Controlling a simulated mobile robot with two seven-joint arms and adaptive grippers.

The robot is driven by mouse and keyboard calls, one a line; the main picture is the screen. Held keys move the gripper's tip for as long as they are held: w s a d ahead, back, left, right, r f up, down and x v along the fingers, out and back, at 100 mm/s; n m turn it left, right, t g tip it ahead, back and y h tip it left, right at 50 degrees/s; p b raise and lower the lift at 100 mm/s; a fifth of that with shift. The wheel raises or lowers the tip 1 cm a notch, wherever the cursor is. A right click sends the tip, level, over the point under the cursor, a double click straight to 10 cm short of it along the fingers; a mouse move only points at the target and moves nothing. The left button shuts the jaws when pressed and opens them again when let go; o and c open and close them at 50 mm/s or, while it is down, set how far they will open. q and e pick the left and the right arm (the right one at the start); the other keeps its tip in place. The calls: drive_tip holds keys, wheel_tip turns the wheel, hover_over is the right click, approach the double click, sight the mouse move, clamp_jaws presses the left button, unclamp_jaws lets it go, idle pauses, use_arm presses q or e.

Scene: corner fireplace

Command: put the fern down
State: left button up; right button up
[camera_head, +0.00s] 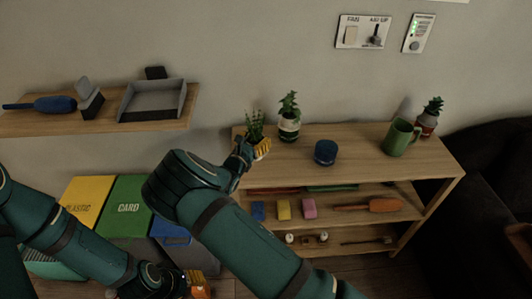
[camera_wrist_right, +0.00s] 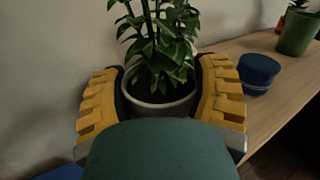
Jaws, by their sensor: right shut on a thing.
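The fern (camera_head: 256,126) is a leafy green plant in a small pot, at the left back end of the wooden shelf unit's top (camera_head: 350,153). My right gripper (camera_head: 260,149) is shut on its pot. In the right wrist view the fern (camera_wrist_right: 160,45) stands upright in a grey pot (camera_wrist_right: 158,104) between the yellow fingers (camera_wrist_right: 160,100). The pot's base is hidden, so I cannot tell whether it touches the top. My left gripper (camera_head: 195,282) is low at the bottom of the head view, its fingers partly cut off and unclear.
A wall shelf (camera_head: 60,122) and bins (camera_head: 125,205) are at left.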

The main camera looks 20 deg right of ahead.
drive_tip(key=shift+f+b, duration=0.4)
drive_tip(key=shift+f, duration=2.85)
drive_tip(key=shift+f, duration=0.15)
drive_tip(key=o, duration=1.3)
drive_tip(key=shift+o, duration=0.2)
